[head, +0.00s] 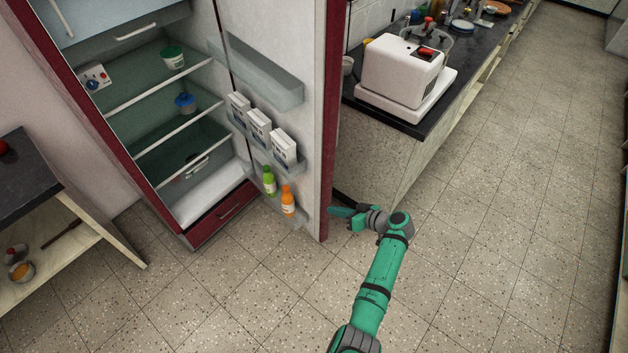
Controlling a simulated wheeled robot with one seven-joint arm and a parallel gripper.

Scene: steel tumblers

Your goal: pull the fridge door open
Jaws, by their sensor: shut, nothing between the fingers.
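The fridge (120,145) stands open on the left, with its shelves and contents showing. Its red-edged door (333,130) is swung wide out to the right, and its inner side with racks faces me. My green arm reaches in from the bottom. My gripper (335,212) is shut and empty, low beside the door's free edge on its right side. I cannot tell whether the fingertips touch the door. The door's outer face and its handle are hidden.
The door racks hold white cartons (260,128), a green bottle (269,181) and an orange bottle (287,201). A counter (400,112) with a white appliance (402,70) stands behind the door. A dark-topped table (32,178) is at left. The tiled floor (480,230) is clear at right.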

